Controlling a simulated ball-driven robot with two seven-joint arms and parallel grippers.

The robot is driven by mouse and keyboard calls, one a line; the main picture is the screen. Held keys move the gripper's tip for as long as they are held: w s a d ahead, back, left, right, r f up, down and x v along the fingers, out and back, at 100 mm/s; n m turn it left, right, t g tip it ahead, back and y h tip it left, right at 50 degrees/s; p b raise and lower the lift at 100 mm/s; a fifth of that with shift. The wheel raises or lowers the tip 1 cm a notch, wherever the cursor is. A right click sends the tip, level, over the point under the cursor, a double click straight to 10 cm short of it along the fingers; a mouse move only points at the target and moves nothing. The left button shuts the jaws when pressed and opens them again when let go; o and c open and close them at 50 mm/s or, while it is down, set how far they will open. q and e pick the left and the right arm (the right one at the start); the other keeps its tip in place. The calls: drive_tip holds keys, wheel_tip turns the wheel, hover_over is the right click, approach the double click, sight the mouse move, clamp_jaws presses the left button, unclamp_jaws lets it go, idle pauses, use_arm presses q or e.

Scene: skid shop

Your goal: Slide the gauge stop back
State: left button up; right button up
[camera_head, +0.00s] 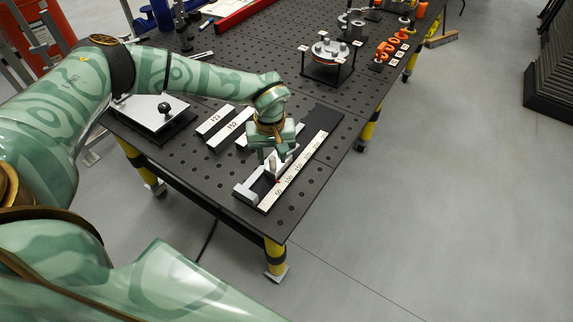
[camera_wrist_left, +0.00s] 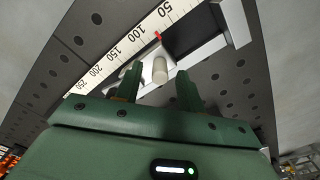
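The gauge has a white scale strip (camera_head: 296,169) with black numbers, also in the left wrist view (camera_wrist_left: 112,60), and a pale end block (camera_head: 244,193) at its near end. My right gripper is not visible.
The gauge lies near the corner of a black perforated table (camera_head: 210,163). Plates labelled M23 (camera_head: 215,120) and M2-something lie beside it. A white plate with a black knob (camera_head: 163,107) is under my left arm. A flange fixture (camera_head: 328,50) and orange parts (camera_head: 389,48) stand farther back.

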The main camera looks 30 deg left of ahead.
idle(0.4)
use_arm(q)
drive_tip(key=shift+p, duration=0.35)
drive_tip(key=shift+c, duration=0.3)
drive_tip(key=c, duration=0.7)
drive_tip(key=shift+w+f, duration=0.1)
drive_tip(key=shift+w, duration=0.05)
